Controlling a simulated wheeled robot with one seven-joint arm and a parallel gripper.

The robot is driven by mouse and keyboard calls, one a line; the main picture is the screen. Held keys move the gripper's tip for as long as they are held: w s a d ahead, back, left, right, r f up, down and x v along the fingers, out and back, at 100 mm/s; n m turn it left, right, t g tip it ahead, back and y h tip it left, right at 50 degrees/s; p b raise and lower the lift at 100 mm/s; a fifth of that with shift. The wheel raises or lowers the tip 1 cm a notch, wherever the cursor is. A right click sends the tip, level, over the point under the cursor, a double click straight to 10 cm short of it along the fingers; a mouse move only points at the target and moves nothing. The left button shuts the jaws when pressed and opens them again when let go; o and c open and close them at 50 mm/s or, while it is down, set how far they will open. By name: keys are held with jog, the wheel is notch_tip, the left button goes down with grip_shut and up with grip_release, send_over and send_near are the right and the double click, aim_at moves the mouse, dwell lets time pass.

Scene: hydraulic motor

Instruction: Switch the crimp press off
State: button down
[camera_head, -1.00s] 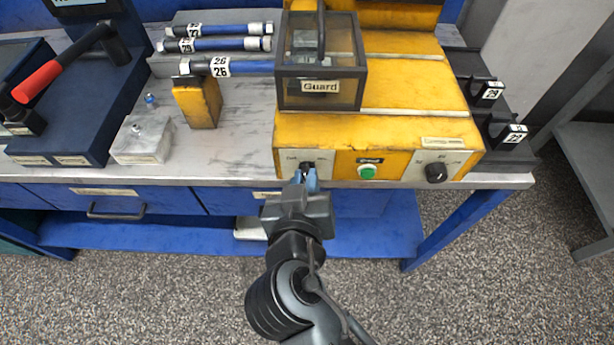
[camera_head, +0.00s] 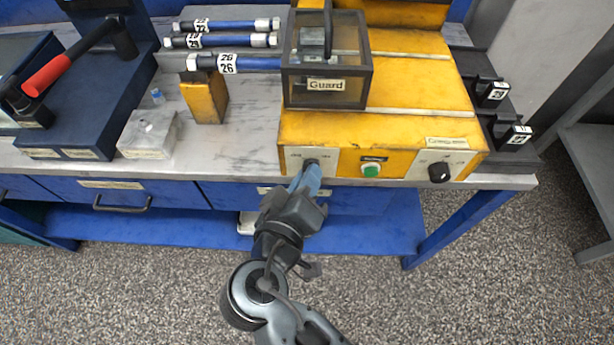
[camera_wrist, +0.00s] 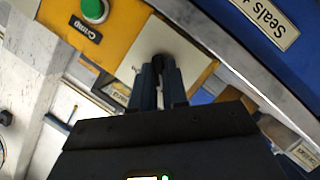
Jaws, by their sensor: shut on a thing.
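The yellow crimp press (camera_head: 400,125) stands on the bench, its front panel facing me. At the left of the panel is a pale plate with the off/on switch knob (camera_head: 310,162). My gripper (camera_head: 312,172) reaches up to this plate from below and is shut on the dark knob. In the wrist view the gripper (camera_wrist: 160,82) shows its two fingers on either side of the knob (camera_wrist: 163,62), and the gripper is rolled relative to the panel. The fingers hide most of the knob, so I cannot tell which way it points.
Right of the switch are a green button (camera_head: 371,170) and a black dial (camera_head: 439,172). A clear guard box (camera_head: 326,80) sits on the press. A hose labelled 26 (camera_head: 250,63) rests on a yellow block (camera_head: 204,98). The floor before the bench is clear.

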jog(key=shift+w+d+r, duration=0.1)
jog(key=shift+w+d, duration=0.05)
jog(key=shift+w, duration=0.1)
jog(key=c, duration=1.3)
grip_release()
jog(key=shift+o, duration=0.8)
jog(key=shift+s, duration=0.1)
jog(key=v, duration=0.8)
jog(key=shift+b, duration=0.4)
jog(key=shift+s, duration=0.1)
